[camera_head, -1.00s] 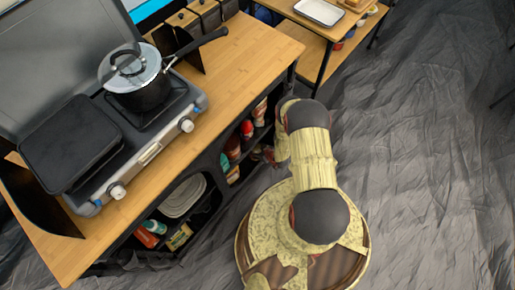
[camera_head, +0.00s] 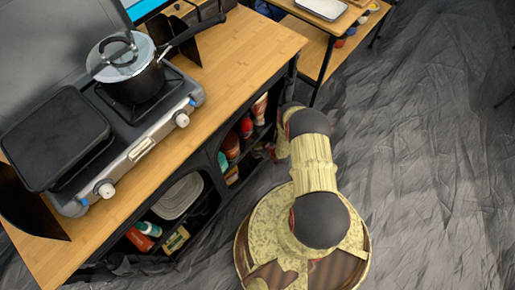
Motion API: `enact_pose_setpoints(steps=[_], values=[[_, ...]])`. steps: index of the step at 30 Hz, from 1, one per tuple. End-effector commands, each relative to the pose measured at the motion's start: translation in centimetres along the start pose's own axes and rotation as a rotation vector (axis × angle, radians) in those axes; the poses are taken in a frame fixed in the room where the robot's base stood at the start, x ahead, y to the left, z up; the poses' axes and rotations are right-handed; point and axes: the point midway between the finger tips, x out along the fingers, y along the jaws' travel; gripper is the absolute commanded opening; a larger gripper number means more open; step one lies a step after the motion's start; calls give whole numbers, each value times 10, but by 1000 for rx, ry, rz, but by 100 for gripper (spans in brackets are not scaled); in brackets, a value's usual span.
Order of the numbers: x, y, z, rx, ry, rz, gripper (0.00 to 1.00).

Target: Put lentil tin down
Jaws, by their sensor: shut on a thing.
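My arm reaches from my round base at the bottom centre up to the open shelves under the wooden counter (camera_head: 235,65). Its outer end bends down beside the counter's right part, near the shelf opening. My gripper cannot be made out there; the arm and the counter edge hide that spot. I cannot pick out the lentil tin. Several tins and bottles (camera_head: 231,145) stand on the upper shelf close to the arm's end, too small to identify.
A camping stove (camera_head: 143,148) with a lidded pot (camera_head: 138,82) and a black griddle (camera_head: 55,138) is on the counter. Plates (camera_head: 180,195) sit on a lower shelf. A second table (camera_head: 300,35) stands at the top. The grey floor (camera_head: 430,150) on the right is clear.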

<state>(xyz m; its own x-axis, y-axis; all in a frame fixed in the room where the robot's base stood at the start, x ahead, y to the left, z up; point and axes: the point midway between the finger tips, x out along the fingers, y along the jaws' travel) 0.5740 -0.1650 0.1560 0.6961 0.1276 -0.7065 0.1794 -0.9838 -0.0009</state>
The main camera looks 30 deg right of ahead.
Motion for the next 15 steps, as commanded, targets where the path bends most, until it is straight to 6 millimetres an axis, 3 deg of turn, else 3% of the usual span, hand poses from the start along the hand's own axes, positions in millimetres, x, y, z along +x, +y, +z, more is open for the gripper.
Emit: enact_pose_setpoints(steps=[9,10,15], values=[[1,0,1,0,0,0,0],[0,-1,2,1,-1,-1,57],[0,-1,2,1,-1,-1,62]])
